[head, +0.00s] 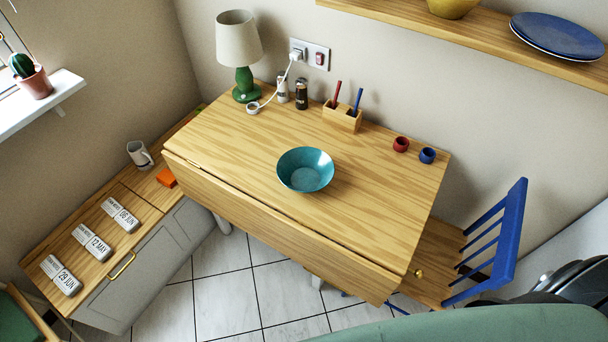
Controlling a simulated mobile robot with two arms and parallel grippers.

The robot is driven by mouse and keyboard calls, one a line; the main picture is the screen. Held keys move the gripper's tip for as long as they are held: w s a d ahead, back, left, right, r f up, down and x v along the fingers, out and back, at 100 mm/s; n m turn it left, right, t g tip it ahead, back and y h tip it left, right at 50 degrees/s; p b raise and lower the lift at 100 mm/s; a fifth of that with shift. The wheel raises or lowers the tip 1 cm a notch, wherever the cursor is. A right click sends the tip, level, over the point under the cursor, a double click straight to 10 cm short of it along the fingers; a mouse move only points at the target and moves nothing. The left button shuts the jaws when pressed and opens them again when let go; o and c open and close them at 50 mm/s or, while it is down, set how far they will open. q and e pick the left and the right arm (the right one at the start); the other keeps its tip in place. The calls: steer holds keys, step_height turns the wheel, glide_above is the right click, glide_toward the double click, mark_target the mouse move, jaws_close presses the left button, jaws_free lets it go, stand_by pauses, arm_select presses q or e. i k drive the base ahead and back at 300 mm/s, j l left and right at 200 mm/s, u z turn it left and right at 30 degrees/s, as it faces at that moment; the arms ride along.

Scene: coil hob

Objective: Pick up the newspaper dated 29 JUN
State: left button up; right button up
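The newspaper dated 29 JUN (61,275) is a small folded white-and-grey bundle with dark print. It lies on the wooden top of the low grey cabinet (135,194) at the left, nearest the bottom of the picture. Two similar newspapers lie in a row beyond it: one dated 12 MAY (92,243) in the middle and one dated 06 JUN (120,215) farthest. The three lie apart from one another. Neither of my grippers is in the head view, and nothing touches the newspapers.
A drop-leaf table (230,160) with a teal bowl (305,170) and lamp (241,50) is to the right. A blue-backed chair (497,240) stands right. Tiled floor (225,290) shows between.

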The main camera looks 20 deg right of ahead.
mark_target(59, 275)
steer(key=u, duration=1.6)
